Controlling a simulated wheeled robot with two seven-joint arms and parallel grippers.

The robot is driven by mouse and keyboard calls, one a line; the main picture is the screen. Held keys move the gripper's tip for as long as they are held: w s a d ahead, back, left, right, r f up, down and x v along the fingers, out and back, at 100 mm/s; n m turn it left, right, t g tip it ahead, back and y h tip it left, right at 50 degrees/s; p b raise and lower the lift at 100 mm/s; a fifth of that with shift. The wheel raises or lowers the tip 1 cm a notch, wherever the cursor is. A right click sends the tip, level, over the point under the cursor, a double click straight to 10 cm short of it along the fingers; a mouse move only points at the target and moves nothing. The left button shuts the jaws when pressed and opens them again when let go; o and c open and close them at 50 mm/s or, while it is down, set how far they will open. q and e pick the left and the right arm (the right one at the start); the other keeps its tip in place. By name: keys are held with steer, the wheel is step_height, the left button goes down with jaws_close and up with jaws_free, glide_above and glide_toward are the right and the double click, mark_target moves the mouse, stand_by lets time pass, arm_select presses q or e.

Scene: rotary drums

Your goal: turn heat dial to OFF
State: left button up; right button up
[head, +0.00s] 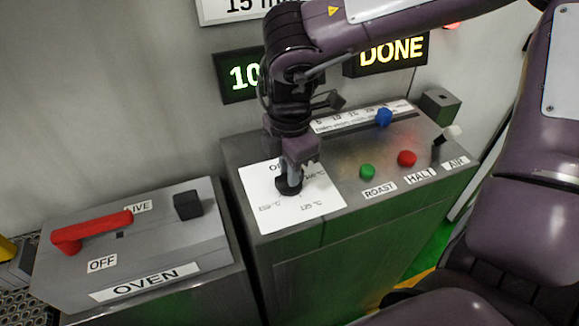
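The heat dial (289,187) is a dark round knob on a white label plate (310,208) at the left of the control panel. Temperature marks show around it, and the word at its upper left is mostly hidden. My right gripper (290,178) comes down from above directly over the dial, its fingers at the knob. The gripper and wrist cover most of the dial, so its pointer direction is hidden. I cannot tell whether the fingers are closed on it. My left gripper is not in view.
The panel also holds a green ROAST button (367,172), a red HALT button (407,158), a blue knob (384,117) and an AIR lever (447,134). An OVEN box (160,262) with a red handle (92,230) stands at left. A lit display reads DONE (391,53).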

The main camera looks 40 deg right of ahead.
jaws_close()
steer(key=shift+b, duration=0.35)
steer(key=shift+w+f+n+b, duration=0.1)
steer(key=shift+n+b, duration=0.65)
steer(key=shift+n, duration=0.45)
steer(key=shift+n+b, duration=0.5)
steer(key=shift+n, duration=0.4)
steer(key=n+b, duration=0.1)
steer(key=n, duration=0.1)
steer(key=shift+n, duration=0.4)
steer(key=n+b, duration=0.1)
steer(key=n, duration=0.3)
steer(key=shift+r+n, duration=0.2)
steer(key=shift+n, duration=2.2)
